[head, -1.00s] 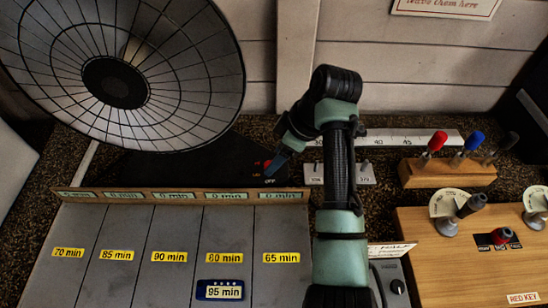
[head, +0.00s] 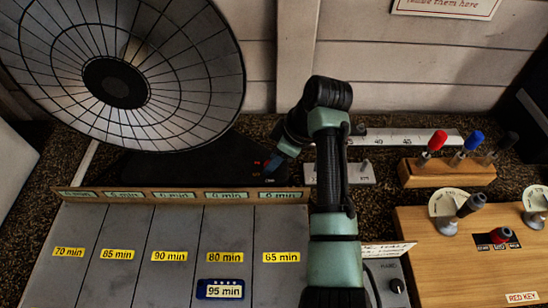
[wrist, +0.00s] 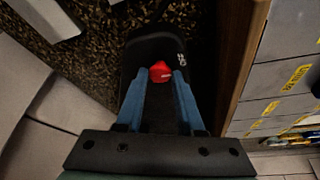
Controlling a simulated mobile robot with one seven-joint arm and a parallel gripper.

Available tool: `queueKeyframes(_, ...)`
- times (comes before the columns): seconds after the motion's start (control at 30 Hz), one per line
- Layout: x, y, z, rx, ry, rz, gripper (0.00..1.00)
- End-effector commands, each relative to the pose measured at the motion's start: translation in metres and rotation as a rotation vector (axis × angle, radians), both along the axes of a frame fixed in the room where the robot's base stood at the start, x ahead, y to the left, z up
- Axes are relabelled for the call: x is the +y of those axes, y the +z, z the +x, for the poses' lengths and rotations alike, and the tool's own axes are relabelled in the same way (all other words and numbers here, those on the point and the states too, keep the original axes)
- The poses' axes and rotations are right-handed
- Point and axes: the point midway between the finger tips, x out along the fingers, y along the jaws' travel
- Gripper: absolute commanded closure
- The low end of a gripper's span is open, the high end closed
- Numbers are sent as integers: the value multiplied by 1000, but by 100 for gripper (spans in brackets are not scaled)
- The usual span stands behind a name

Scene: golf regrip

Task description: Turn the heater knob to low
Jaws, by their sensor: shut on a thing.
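The heater has a large round wire-guarded dish (head: 190,60) on a black base (head: 215,165) at the back left. Its small red knob (wrist: 160,71) sits on the base's end and shows in the wrist view between my fingertips. My gripper (head: 271,166) reaches down to that end of the base in the head view. In the wrist view my gripper (wrist: 161,76) has its two blue fingers shut on the red knob, one on each side. White marking (wrist: 181,58) shows beside the knob. The fingers hide part of the knob, and I cannot tell which setting it points to.
A grey board with yellow minute labels (head: 168,256) lies in front of the heater, edged by a wooden rail (head: 180,196). A wooden block with coloured handles (head: 447,174) and a wooden panel (head: 450,270) are at the right. A white ruler (head: 415,137) lies behind.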

Motion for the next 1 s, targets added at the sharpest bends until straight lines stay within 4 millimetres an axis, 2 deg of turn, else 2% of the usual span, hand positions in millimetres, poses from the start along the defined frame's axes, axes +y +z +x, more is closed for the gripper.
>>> queueKeyframes(0.27,0,2,0,0,-29,0,100)
queueKeyframes(0.47,2,4,-2,0,-125,1,100)
queueKeyframes(1.0,5,5,-5,0,-609,1,100)
